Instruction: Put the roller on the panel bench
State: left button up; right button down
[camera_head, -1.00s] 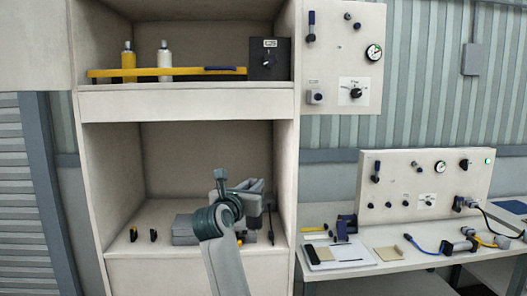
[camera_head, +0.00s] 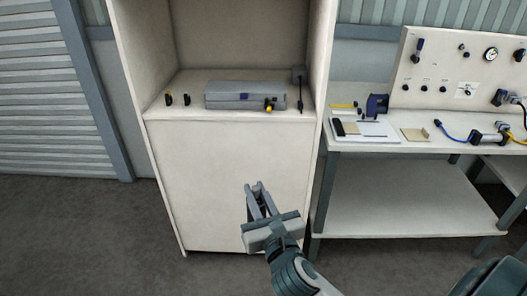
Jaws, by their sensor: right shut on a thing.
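My right gripper (camera_head: 256,187) is in front of the cabinet's lower panel, below the shelf and clear of it. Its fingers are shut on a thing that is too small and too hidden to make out. I cannot tell for sure which thing is the roller. The panel bench (camera_head: 362,146) is the white-topped table at the right, with an upright panel (camera_head: 445,75) of knobs and a gauge at its back. My right gripper is to the left of the bench and lower than its top in the picture. My left gripper is not in view.
In the cabinet (camera_head: 230,165), a grey case (camera_head: 225,88), a dark rod with a grey head (camera_head: 299,76) and two small black pieces stand on the shelf. A clipboard (camera_head: 372,132), a blue tool (camera_head: 377,105), a tan pad (camera_head: 416,134) and cabled parts crowd the bench top.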

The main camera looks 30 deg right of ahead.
jog(key=s+a+f+n+y, duration=0.2)
jog(key=s+a, duration=0.3)
jog(key=s, duration=0.3)
jog(key=shift+f+y, duration=0.7)
